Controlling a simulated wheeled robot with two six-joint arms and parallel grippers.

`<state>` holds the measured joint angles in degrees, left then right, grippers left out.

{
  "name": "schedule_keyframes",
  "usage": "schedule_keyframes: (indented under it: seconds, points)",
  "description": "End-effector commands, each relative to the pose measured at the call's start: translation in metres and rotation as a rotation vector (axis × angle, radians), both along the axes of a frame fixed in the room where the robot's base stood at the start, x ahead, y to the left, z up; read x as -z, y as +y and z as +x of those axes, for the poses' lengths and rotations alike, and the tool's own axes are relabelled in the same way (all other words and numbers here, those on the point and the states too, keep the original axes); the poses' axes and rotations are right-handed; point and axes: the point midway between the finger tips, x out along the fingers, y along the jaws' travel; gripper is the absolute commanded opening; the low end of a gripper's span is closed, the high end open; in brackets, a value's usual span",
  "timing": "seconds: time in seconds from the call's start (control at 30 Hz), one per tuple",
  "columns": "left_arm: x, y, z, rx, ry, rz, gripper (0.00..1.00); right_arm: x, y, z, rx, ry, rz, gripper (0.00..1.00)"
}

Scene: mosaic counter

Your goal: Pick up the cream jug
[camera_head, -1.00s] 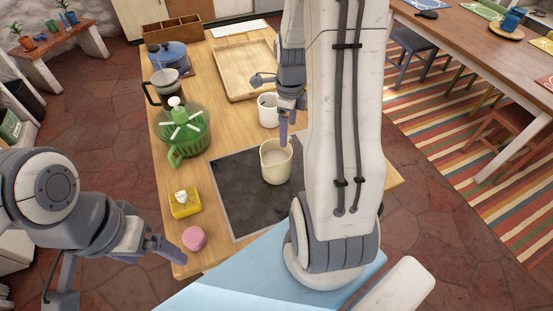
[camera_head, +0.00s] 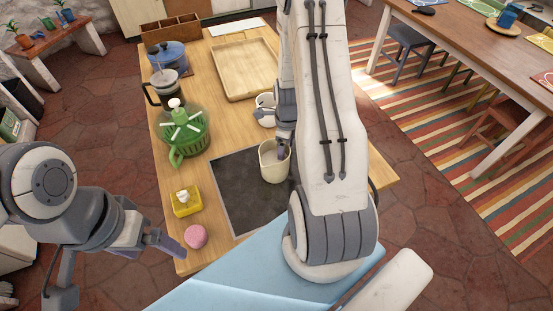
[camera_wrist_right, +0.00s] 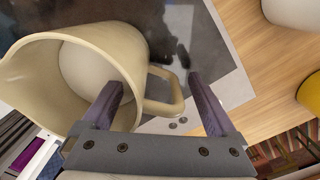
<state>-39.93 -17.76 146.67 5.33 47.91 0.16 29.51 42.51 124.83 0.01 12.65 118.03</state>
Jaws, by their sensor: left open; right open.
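The cream jug (camera_head: 272,170) stands upright on the dark hob panel (camera_head: 238,190) on the wooden counter. My right gripper (camera_head: 283,148) is open at the jug's far side, its fingers low near the rim. In the right wrist view, the jug (camera_wrist_right: 75,70) lies at left with its wide mouth towards the camera. The jug's handle (camera_wrist_right: 170,95) shows between the two fingers of the right gripper (camera_wrist_right: 153,85). The left finger overlaps the jug's mouth; I cannot tell whether it touches. My left gripper (camera_head: 125,272) is open and empty, off the counter's near left corner.
A white mug (camera_head: 265,110) stands close behind the right gripper. A green colander (camera_head: 182,132), a French press (camera_head: 168,88), a yellow sponge holder (camera_head: 186,203) and a pink ball (camera_head: 195,236) line the left side. A wooden tray (camera_head: 243,70) lies at the back.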

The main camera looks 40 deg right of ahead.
Motion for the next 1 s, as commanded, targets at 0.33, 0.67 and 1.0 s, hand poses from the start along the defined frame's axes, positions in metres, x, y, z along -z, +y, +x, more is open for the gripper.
schedule_keyframes:
  seconds: [0.33, 0.67, 1.0]
  points:
    - [0.0002, 0.0000, 0.0000, 0.000, 0.000, 0.000, 0.93, 0.0005, -0.0002, 0.0001, 0.000, 0.000, 0.000, 0.39]
    - [0.0001, 0.0000, 0.0000, 0.000, 0.000, 0.000, 0.93, 0.0000, -0.0003, -0.0001, -0.001, 0.000, 0.000, 0.00]
    - [0.0018, 0.0000, 0.0000, 0.000, 0.000, 0.000, 0.93, -0.0032, -0.0003, 0.0001, -0.001, 0.000, 0.000, 0.00]
